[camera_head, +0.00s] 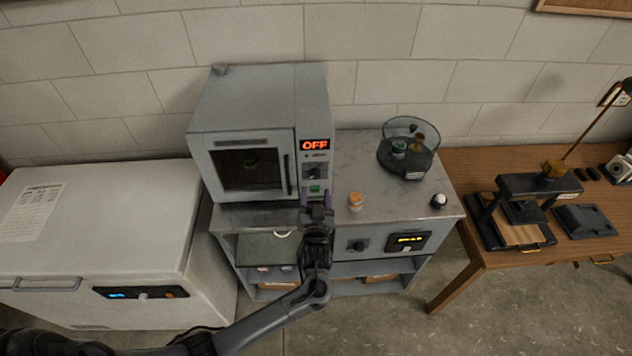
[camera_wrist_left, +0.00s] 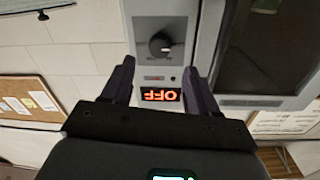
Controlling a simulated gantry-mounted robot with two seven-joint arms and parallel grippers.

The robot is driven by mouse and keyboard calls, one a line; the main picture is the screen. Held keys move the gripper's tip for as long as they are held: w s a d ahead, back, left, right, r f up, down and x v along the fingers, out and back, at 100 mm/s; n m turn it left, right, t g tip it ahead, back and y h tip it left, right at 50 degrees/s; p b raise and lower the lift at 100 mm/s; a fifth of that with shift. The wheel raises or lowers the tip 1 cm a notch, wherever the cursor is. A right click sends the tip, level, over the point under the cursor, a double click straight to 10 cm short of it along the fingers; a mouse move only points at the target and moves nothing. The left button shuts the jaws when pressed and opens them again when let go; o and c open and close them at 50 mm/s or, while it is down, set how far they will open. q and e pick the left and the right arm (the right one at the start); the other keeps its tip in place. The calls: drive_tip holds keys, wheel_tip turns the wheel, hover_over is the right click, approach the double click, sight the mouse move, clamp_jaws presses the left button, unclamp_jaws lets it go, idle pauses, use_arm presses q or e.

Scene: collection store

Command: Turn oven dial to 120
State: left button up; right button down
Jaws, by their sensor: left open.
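The oven (camera_head: 245,105) is a grey box with a dark glass door, standing on the counter. Its control panel at the right has a display (camera_head: 315,145) reading OFF in orange. Below that is the black round oven dial (camera_head: 315,172). In the left wrist view the panel appears upside down, with the dial (camera_wrist_left: 162,45) and display (camera_wrist_left: 160,94) in sight. My left gripper (camera_head: 317,197) is open and empty in front of the lower panel. In the left wrist view its fingers (camera_wrist_left: 159,66) flank the panel, and the dial lies beyond the tips, untouched.
A green button (camera_head: 314,189) sits under the dial. An orange-brown stopper-like object (camera_head: 355,201), a glass vessel (camera_head: 408,150) and a small white-topped item (camera_head: 439,201) stand on the counter. A white chest freezer (camera_head: 110,220) is at left, a wooden table (camera_head: 470,185) at right.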

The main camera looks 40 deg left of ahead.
sight(316, 176)
use_arm(q)
drive_tip(key=shift+x, duration=2.85)
drive_tip(key=shift+d, duration=0.1)
drive_tip(key=shift+c, duration=0.2)
drive_tip(key=c, duration=1)
